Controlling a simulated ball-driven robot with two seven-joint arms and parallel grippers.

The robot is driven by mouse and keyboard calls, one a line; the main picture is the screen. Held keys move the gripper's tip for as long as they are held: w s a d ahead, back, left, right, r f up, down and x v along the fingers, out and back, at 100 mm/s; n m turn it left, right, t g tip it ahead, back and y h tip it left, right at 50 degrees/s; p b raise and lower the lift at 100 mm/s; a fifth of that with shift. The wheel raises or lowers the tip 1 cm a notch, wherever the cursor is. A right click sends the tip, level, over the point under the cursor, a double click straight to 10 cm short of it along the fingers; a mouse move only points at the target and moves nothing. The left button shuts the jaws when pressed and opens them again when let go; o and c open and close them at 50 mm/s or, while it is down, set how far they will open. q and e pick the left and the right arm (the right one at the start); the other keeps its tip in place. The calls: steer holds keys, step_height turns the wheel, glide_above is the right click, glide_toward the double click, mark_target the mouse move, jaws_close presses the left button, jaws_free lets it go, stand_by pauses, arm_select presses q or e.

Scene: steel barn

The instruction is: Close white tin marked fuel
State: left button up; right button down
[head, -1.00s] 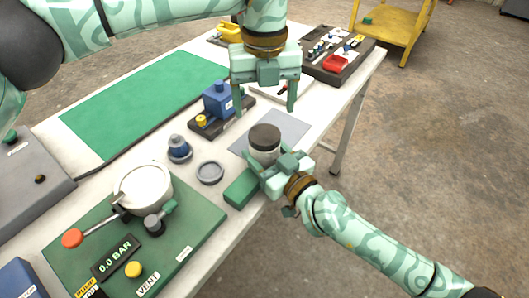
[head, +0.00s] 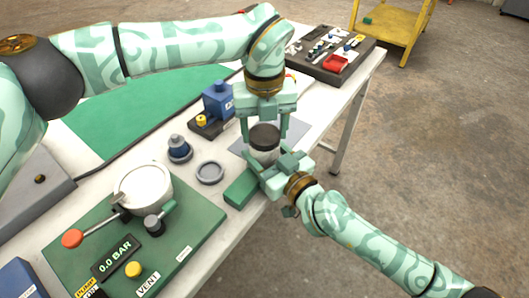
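The white tin (head: 262,156) stands near the table's front edge with its dark round lid (head: 265,136) on top. No marking on it is readable from here. My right gripper (head: 266,159) comes from the lower right and is shut on the tin's body, hiding its lower front. My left gripper (head: 264,129) points down from above. Its two fingers are spread, one on each side of the lid. A slim gap seems to remain, but contact is hard to judge.
A pump board (head: 190,240) fills the front left. The table edge runs close on the right.

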arm_select(q)
steer(key=m, duration=1.2)
steer(key=o, duration=1.2)
steer(key=shift+c, duration=0.2)
steer(key=shift+r, duration=0.1)
step_height(320, 180, up, 12)
arm_select(e)
steer(key=shift+c, duration=1.8)
jaws_free()
steer(key=shift+s+d, duration=0.1)
